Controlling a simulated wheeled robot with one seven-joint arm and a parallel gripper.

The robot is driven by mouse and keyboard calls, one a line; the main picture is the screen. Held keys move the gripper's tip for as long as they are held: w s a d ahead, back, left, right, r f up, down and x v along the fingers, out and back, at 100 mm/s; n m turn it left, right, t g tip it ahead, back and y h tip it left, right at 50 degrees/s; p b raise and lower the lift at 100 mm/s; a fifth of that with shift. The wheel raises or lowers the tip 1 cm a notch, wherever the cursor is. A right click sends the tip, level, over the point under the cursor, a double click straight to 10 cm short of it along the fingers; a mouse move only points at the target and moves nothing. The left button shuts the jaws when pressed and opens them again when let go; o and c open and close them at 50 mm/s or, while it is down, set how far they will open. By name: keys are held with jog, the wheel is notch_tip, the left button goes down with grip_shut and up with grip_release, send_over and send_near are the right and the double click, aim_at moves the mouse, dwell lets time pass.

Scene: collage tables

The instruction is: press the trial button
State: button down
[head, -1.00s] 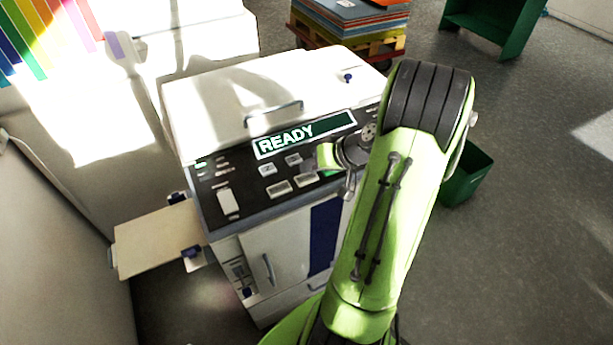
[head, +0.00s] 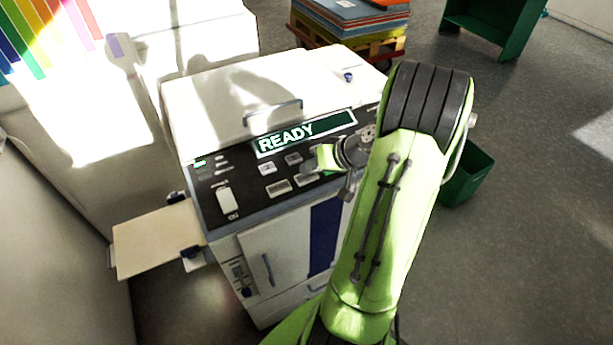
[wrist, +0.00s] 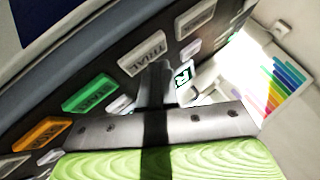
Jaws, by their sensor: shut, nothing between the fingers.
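The trial button (wrist: 142,53) is a grey raised key with its label legible in the wrist view. It lies on the dark control panel (head: 207,205) of the white printer (head: 225,95). My gripper (wrist: 156,70) is shut and empty, its dark fingertips by the lower right edge of the trial button in the wrist view. I cannot tell whether they touch it. In the head view my gripper (head: 314,168) is low over the panel's right half, beside small grey keys too small to read.
A green start button (wrist: 90,93) and an orange button (wrist: 40,133) lie beside the trial button. The printer's display (head: 335,124) reads READY. A lid handle (head: 273,112) rises behind the panel. A paper tray (head: 155,238) juts out left. A green bin (head: 467,178) stands right.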

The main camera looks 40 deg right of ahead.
aim_at(310, 177)
jog(key=shift+f+b, duration=0.4)
dwell(0.3)
jog(key=shift+r, duration=0.15)
jog(key=shift+r+p, duration=0.6)
jog(key=shift+r, duration=0.1)
notch_tip(310, 177, up, 5)
jog(key=p, duration=0.4)
jog(key=shift+r, duration=0.1)
dwell(0.6)
